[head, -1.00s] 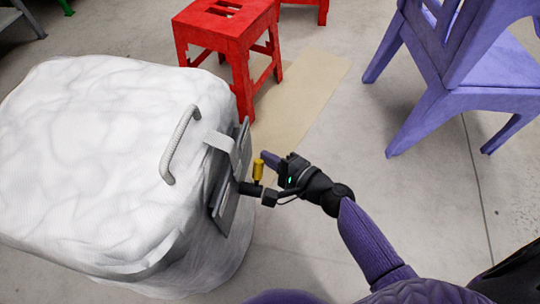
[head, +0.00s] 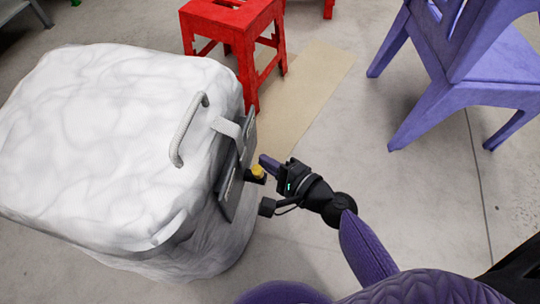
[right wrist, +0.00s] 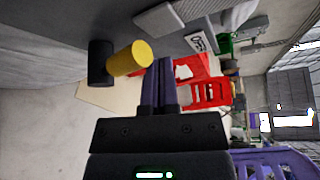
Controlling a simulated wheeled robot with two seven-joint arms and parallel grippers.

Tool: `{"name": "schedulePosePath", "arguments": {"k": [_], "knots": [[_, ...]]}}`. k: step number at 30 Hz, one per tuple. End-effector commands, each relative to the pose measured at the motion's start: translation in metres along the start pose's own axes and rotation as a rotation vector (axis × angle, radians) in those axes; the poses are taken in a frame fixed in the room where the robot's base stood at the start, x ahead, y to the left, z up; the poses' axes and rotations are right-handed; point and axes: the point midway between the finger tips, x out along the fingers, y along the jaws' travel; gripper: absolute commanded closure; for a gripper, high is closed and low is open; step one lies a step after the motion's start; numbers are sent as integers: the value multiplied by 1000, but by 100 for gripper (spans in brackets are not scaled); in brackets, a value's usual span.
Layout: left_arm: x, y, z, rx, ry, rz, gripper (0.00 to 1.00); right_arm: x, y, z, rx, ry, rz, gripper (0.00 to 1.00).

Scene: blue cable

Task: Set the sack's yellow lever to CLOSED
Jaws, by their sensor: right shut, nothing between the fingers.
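The white sack (head: 110,130) stands at the left of the head view with a grey plate (head: 228,188) on its right side. The yellow lever (head: 257,170) sticks out from that plate on a black part, and only its short end shows there. The right wrist view shows the yellow lever (right wrist: 130,58) tilted on its black base (right wrist: 100,62). My right gripper (head: 266,164) is shut and empty, with its purple fingers close beside the lever. In the wrist view the fingers (right wrist: 162,75) are just right of the yellow grip; contact is unclear. My left gripper is out of view.
A grey handle (head: 188,130) stands up from the sack's top. A small white label (right wrist: 201,42) shows by the plate, its lettering unclear. A red stool (head: 235,45) is behind the sack and a purple chair (head: 450,85) at the right.

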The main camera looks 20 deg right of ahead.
Motion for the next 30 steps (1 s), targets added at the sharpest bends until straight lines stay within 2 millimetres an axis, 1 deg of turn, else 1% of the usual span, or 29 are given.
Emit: {"name": "schedulePosePath", "arguments": {"k": [6, 12, 30], "knots": [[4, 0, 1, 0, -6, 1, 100, -5, 8, 10, 2, -1, 2, 100], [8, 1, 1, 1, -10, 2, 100, -9, 14, 15, 1, -1, 1, 100], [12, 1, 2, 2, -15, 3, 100, -12, 21, 22, 2, -6, 6, 100]]}}
